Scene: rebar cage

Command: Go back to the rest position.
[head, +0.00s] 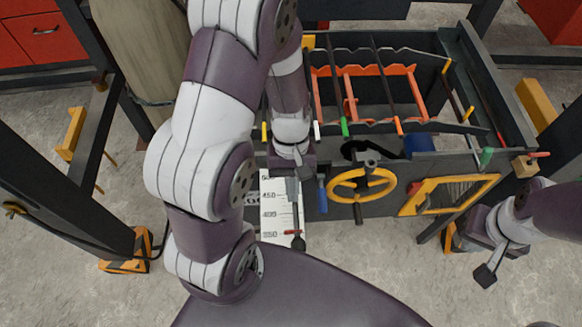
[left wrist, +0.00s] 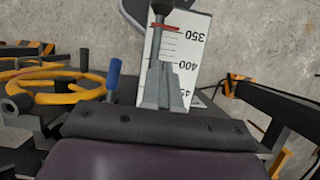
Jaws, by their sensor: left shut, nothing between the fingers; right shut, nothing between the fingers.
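My left gripper (head: 293,190) is at the front of the dark bench, over the white scale board (head: 272,222). Its grey fingers are together and empty, and they also show in the left wrist view (left wrist: 165,88). A thin dark lever with a black knob (head: 298,243) lies in line with the fingertips; I cannot tell whether they touch. A red marker (head: 292,232) crosses the lever near the knob, close to the 350 mark. My right gripper (head: 485,275) is at the right, shut and empty, over bare floor and apart from the bench.
A yellow handwheel (head: 362,186) and a blue handle (head: 322,195) stand just right of my left gripper. Behind is the bench (head: 440,165) with orange toothed racks (head: 375,72) and dark bars. A yellow-framed panel (head: 450,194) hangs at its front right. Floor at the lower right is clear.

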